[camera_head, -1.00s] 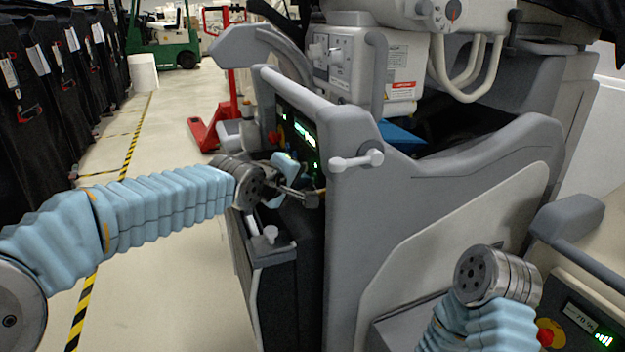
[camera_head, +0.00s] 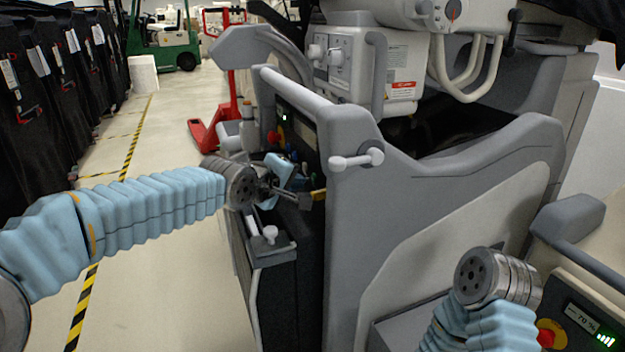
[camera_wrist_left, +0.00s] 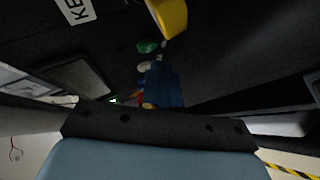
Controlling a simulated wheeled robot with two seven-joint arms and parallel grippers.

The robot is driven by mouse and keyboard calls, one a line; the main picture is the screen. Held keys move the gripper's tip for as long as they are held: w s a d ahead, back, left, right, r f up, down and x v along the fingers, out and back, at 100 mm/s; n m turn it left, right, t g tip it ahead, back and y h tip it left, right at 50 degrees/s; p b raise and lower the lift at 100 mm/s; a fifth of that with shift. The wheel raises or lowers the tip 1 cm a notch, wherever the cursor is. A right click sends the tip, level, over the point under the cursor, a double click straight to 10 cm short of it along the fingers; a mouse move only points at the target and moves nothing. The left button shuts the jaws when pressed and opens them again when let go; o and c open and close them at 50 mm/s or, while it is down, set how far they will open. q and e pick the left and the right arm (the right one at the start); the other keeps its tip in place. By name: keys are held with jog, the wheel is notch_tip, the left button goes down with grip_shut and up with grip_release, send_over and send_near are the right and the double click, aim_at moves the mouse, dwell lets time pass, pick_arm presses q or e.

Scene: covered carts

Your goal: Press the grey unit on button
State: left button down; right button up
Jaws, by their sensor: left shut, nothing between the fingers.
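The grey unit (camera_head: 440,215) fills the middle of the head view. Its dark control panel (camera_head: 292,125) faces left, with one small white light. In the left wrist view, a green round button (camera_wrist_left: 147,46) and a pale round button (camera_wrist_left: 146,66) show on a dark surface; I cannot read which is the on button. My left gripper (camera_head: 306,199) is shut and empty, low in front of the panel; contact cannot be told.
A white handle (camera_head: 357,160) sticks out of the unit's corner. Another panel with a red knob (camera_head: 545,338) is at lower right. Covered carts (camera_head: 50,100) line the left; the floor between is clear.

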pick_arm(q)
jog(key=shift+a, duration=0.15)
jog(key=a, duration=0.1)
jog(key=s+a, duration=0.1)
jog(key=a, duration=0.2)
jog(key=shift+s+a, duration=0.3)
dwell(0.7)
